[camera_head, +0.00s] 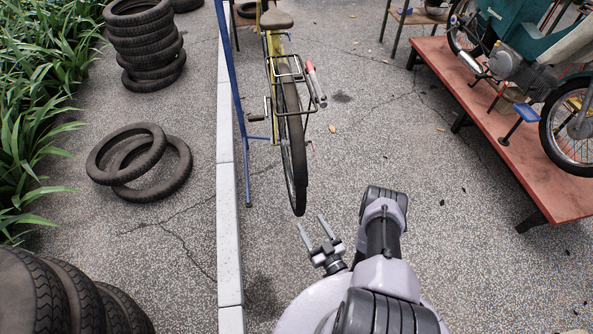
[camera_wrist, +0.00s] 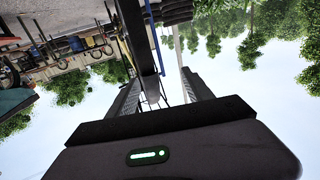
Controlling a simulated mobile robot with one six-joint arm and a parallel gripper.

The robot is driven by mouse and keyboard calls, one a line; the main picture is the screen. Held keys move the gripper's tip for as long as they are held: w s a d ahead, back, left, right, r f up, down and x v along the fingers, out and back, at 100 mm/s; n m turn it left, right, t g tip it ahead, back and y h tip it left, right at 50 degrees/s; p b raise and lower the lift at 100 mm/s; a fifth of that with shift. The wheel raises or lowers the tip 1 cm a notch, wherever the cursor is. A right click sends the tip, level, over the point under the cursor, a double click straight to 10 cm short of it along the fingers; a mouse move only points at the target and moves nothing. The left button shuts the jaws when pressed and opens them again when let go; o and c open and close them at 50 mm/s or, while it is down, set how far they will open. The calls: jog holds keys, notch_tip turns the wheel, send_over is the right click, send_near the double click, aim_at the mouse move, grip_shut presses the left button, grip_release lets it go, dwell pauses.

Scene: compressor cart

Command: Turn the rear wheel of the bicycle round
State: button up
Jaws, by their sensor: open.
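The yellow bicycle (camera_head: 275,55) stands with its rear wheel (camera_head: 292,140) facing me, at the middle of the head view. The wheel has a black tyre and a rear rack above it. My gripper (camera_head: 313,227) is open and empty, just in front of the lowest visible part of the tyre, apart from it in the head view. In the wrist view, which is upside down, the dark tyre (camera_wrist: 136,38) shows between and beyond the open fingers (camera_wrist: 160,95). Whether the wheel is turning cannot be told.
A blue stand (camera_head: 232,90) rises left of the bicycle beside a pale kerb (camera_head: 229,200). Loose tyres (camera_head: 155,165) lie left, with a tyre stack (camera_head: 143,45) behind. A red platform (camera_head: 500,130) carrying a teal moped (camera_head: 515,40) stands right. Paving between wheel and platform is clear.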

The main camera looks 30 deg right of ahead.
jog(key=w+d+b, duration=0.1)
jog(key=w, duration=0.4)
jog(key=w+d+m+h+b, duration=0.1)
jog(key=w+b, duration=0.1)
jog(key=w, duration=0.4)
jog(key=w+d+m+b, duration=0.1)
jog(key=w+d+b, duration=0.1)
jog(key=w, duration=0.4)
jog(key=shift+r+h, duration=0.25)
jog(key=shift+h, duration=0.15)
jog(key=shift+s, duration=0.1)
grip_shut()
